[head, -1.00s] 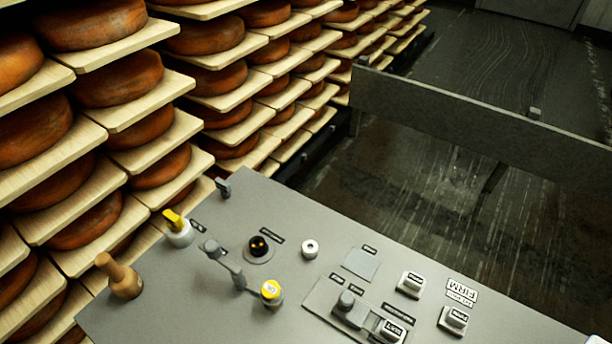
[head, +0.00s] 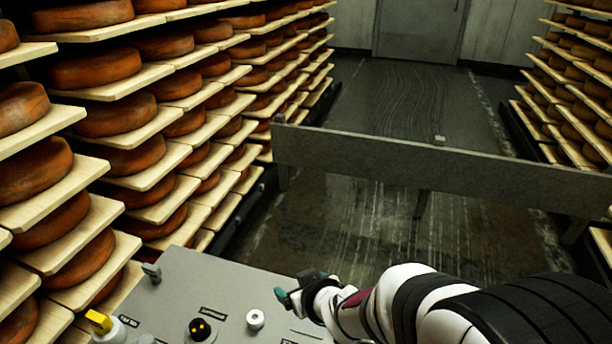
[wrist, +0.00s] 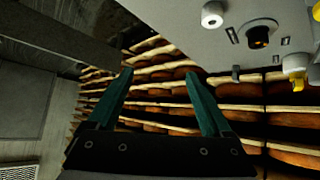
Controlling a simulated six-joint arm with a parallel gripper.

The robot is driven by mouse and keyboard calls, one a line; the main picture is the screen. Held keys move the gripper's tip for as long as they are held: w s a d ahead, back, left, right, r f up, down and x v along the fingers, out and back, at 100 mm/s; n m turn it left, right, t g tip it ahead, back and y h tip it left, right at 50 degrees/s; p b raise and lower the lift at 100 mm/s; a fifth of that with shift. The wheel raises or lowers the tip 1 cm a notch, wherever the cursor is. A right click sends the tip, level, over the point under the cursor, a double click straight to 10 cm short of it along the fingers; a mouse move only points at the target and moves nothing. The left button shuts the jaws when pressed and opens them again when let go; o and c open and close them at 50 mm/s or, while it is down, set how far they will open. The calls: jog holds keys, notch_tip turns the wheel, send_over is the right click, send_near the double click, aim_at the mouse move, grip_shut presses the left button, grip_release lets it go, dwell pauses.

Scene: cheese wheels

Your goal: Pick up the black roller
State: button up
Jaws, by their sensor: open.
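A black round piece with yellow marks (head: 200,329), the only thing I see that fits the black roller, sits in a grey seat on the grey control panel (head: 190,283). In the wrist view this black piece (wrist: 258,38) is at the upper right, beyond the right finger. My gripper (head: 284,298) is above the panel's far edge, to the right of the black piece and apart from it. In the wrist view my gripper (wrist: 159,77) has its two teal fingers spread, with nothing between them.
A white ring-shaped knob (head: 255,319) stands just right of the black piece. A yellow-topped knob (head: 98,321) and a small grey switch (head: 152,272) stand to its left. Cheese shelves (head: 120,170) line the left side. A grey barrier (head: 420,165) crosses the aisle.

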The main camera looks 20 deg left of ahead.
aim_at(198, 326)
jog(key=s+a+f+n+g+y, duration=0.2)
jog(key=s+a+n+y, duration=0.1)
jog(key=s+a, duration=0.3)
jog(key=s+a+f+n+g+y, duration=0.1)
jog(key=s+a+n+g+y, duration=0.15)
jog(key=a, duration=0.55)
jog(key=shift+n+y, duration=0.45)
jog(key=shift+n, duration=0.1)
jog(key=f, duration=0.5)
jog(key=s+f, duration=0.1)
jog(key=f, duration=0.1)
jog(key=shift+a+f, duration=0.4)
jog(key=x, duration=0.7)
jog(key=shift+a+f, duration=0.25)
grip_shut()
